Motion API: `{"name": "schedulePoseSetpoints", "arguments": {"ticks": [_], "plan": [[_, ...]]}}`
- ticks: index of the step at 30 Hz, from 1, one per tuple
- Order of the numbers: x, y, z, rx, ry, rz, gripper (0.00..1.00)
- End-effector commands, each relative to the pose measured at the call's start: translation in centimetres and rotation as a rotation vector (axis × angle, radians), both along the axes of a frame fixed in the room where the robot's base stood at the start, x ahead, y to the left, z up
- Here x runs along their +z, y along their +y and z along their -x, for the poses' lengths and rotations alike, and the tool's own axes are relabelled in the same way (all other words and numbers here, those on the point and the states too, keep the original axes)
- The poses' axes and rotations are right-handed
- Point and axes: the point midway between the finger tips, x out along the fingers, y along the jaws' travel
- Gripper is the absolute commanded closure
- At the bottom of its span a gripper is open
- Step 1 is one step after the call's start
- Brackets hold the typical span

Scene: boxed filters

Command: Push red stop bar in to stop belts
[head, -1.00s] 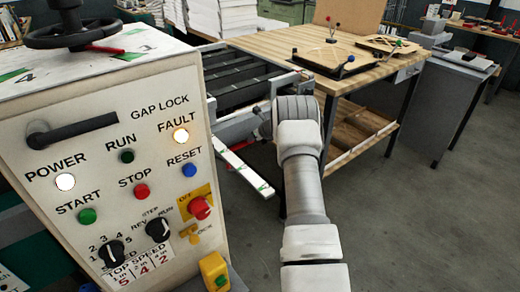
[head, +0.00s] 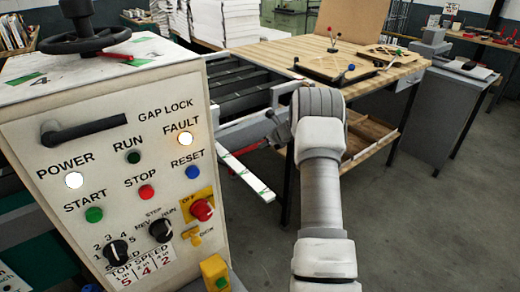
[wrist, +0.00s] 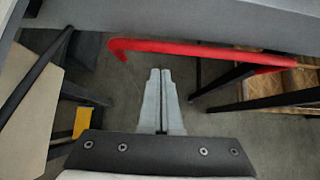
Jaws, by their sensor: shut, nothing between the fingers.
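The red stop bar (wrist: 210,48) runs across the upper part of the wrist view, with a bent end at its left, below a grey machine edge. My gripper (wrist: 160,72) is shut and empty, its two pale fingers side by side and pointing toward the bar. The fingertips appear just below the bar in the picture; a gap of floor shows between them, and I see no contact.
The control panel (head: 110,180) stands at the left, with its power and fault lamps lit and the run lamp dark. A wooden table (head: 285,55) stands behind the arm. A white slat (head: 245,175) sticks out beside the belts. Open floor lies at the right.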

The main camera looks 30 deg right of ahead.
Motion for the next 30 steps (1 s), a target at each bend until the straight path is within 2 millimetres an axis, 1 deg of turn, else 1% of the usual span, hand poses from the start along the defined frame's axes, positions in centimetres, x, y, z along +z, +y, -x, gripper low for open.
{"name": "schedulePoseSetpoints", "arguments": {"ticks": [1, 3, 7, 10, 14, 30], "plan": [[1.0, -0.1, 0.6, -0.001, -0.001, 0.001, 1.00], [2.1, -0.2, 1.3, -0.001, -0.001, 0.001, 1.00], [3.6, -0.4, 2.4, 0.000, -0.001, 0.000, 1.00], [4.3, -0.4, 2.9, 0.000, -0.001, 0.000, 1.00], [4.8, -0.4, 3.2, 0.001, 0.000, -0.001, 1.00], [4.8, -0.4, 3.2, 0.001, 0.000, -0.001, 1.00]]}}
